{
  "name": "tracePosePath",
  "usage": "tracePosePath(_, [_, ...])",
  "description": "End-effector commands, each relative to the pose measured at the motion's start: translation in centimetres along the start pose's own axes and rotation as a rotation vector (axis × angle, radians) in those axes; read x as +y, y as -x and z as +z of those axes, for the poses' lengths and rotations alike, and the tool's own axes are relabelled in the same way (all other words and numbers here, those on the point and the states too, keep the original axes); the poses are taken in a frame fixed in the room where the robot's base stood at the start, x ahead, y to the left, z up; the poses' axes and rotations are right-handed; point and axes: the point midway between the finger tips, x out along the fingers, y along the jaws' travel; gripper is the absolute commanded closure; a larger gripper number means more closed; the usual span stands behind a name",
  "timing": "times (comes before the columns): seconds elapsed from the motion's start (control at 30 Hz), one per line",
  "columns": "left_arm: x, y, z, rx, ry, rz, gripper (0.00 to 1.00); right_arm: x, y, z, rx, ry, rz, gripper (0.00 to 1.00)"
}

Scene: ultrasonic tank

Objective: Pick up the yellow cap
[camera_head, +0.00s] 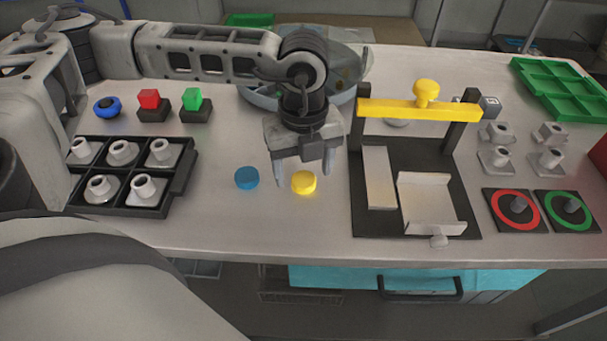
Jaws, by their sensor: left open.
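The yellow cap (304,183) lies flat on the grey table, a small round disc. A blue cap (247,178) lies to its left. My left gripper (304,176) points down above the yellow cap, with its fingers spread apart on either side of it in the picture. The gripper is open and holds nothing. I cannot tell exactly how high the fingertips are above the table. My right gripper does not show.
A black tray (172,191) with metal fittings stands at left. A black fixture with a yellow bar (395,108) and yellow knob stands close on the right. A round tank (262,98) is behind my gripper. Green trays (560,85) lie at far right. The table front is clear.

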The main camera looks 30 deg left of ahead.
Motion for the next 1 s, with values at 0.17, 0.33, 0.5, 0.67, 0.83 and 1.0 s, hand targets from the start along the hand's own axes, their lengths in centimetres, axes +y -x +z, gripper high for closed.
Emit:
tracePosePath(0.17, [0.03, -1.36, 0.03, -0.001, 0.000, 0.001, 0.34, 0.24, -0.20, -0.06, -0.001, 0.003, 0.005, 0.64])
tracePosePath(0.33, [0.01, -1.41, 0.03, -0.001, 0.000, -0.001, 0.34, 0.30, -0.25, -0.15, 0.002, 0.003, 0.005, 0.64])
tracePosePath(0.5, [0.01, -1.38, 0.02, -0.001, 0.000, 0.000, 0.73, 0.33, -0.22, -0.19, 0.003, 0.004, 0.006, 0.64])
tracePosePath(0.67, [0.01, -1.36, 0.02, -0.001, 0.000, 0.000, 0.82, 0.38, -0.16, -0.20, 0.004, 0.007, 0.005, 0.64])
tracePosePath(0.83, [0.01, -1.34, 0.03, -0.001, 0.000, -0.001, 0.82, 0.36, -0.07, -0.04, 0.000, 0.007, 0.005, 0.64])
tracePosePath(1.0, [-0.04, -0.78, 0.04, -0.001, 0.001, -0.002, 0.82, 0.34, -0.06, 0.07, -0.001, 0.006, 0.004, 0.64])
